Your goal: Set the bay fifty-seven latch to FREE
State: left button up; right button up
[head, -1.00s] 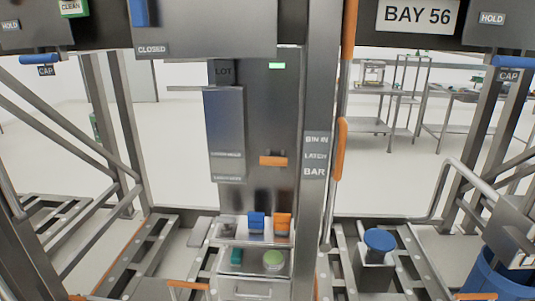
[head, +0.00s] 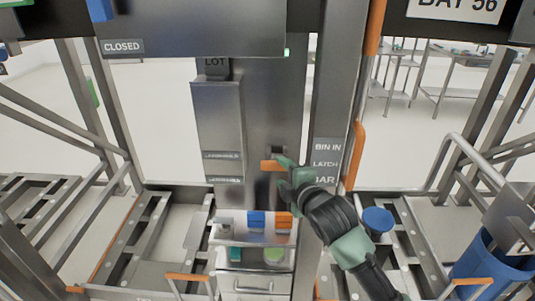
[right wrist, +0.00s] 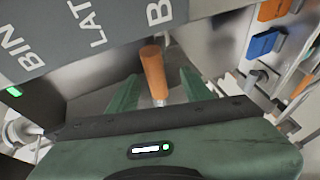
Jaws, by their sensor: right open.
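A short orange latch handle (head: 270,166) sticks out from the grey post, left of a plate (head: 326,163) lettered BIN IN, LATCH, BAR. My green right gripper (head: 283,171) comes from the lower right, its fingertips at the handle's right end. In the right wrist view the orange handle (right wrist: 153,72) lies between the two spread fingers of the right gripper (right wrist: 158,88), with visible gaps at the sides. I cannot tell whether a finger touches it. No FREE mark or bay 57 sign is readable. My left gripper is not in view.
A BAY 56 sign (head: 458,8) hangs at the upper right. Blue (head: 256,220) and orange (head: 284,221) blocks sit on a small shelf below the handle. A vertical orange grip (head: 354,156) and blue round knob (head: 378,219) stand to the right. A grey box (head: 217,125) is left.

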jog(key=shift+w+a, duration=0.4)
jog(key=shift+w, duration=0.3)
jog(key=shift+w+a+p, duration=0.1)
jog(key=shift+w+p, duration=0.15)
jog(key=shift+p, duration=0.1)
jog(key=x, duration=0.4)
jog(key=shift+w+f+p, duration=0.1)
jog(key=shift+p, duration=0.3)
jog(key=shift+w+a+f, duration=0.15)
jog(key=shift+w+a, duration=0.05)
jog(key=shift+w, duration=0.2)
grip_shut()
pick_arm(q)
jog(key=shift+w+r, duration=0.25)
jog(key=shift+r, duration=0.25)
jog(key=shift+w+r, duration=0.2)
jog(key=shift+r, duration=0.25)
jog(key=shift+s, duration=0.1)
pick_arm(e)
jog(key=shift+r, duration=0.2)
